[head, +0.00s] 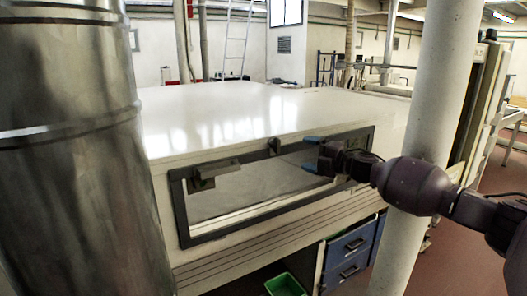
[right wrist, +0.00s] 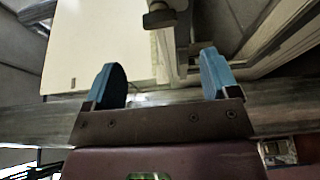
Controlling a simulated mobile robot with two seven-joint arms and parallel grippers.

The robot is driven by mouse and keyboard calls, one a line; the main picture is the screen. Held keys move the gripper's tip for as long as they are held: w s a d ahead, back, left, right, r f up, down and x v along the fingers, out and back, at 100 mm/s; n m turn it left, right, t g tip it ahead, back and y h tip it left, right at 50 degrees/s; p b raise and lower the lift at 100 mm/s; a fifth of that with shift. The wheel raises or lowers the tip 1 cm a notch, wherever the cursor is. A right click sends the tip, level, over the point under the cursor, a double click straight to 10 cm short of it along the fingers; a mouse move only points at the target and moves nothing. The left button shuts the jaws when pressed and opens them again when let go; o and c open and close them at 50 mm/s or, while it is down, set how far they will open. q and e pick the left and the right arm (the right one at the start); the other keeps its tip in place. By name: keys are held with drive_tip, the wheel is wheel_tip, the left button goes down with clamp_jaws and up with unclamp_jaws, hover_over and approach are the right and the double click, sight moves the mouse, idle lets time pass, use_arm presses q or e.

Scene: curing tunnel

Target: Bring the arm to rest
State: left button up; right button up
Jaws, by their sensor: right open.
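My right gripper (head: 312,154) is in front of the dark-framed opening of a large white machine in the head view. Its two blue fingertips stand apart with nothing between them. In the right wrist view the same blue fingers (right wrist: 163,82) are spread wide and empty. The purple-grey right arm (head: 415,186) comes in from the right edge and passes the pale post. My left gripper is not in the head view.
The white machine (head: 235,115) fills the middle, with a framed window (head: 270,185) in its front. A big metal duct (head: 75,170) stands close on the left. A pale post (head: 440,80) stands close by the right arm. Blue drawers (head: 350,245) and a green bin (head: 285,285) are below.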

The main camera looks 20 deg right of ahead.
drive_tip(key=s+a+f+m+h+b, duration=0.15)
drive_tip(key=s+a+f+m, duration=0.25)
drive_tip(key=a+f+m, duration=0.4)
drive_tip(key=s+a+f+m+h, duration=0.35)
drive_tip(key=s+a+f, duration=0.2)
drive_tip(key=f, duration=0.45)
use_arm(q)
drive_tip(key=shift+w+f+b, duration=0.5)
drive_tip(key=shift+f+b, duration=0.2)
drive_tip(key=shift+b, duration=0.05)
use_arm(e)
drive_tip(key=s+a+f+m+g+h, duration=0.1)
drive_tip(key=s+f+m, duration=0.4)
drive_tip(key=s+f, duration=0.6)
drive_tip(key=s+a+f+m+g+h, duration=0.2)
drive_tip(key=s+f+m, duration=0.4)
drive_tip(key=s+f, duration=0.6)
drive_tip(key=s+a+g, duration=0.1)
drive_tip(key=s, duration=0.5)
drive_tip(key=shift+a+f+h, duration=0.15)
drive_tip(key=shift+a+h, duration=0.15)
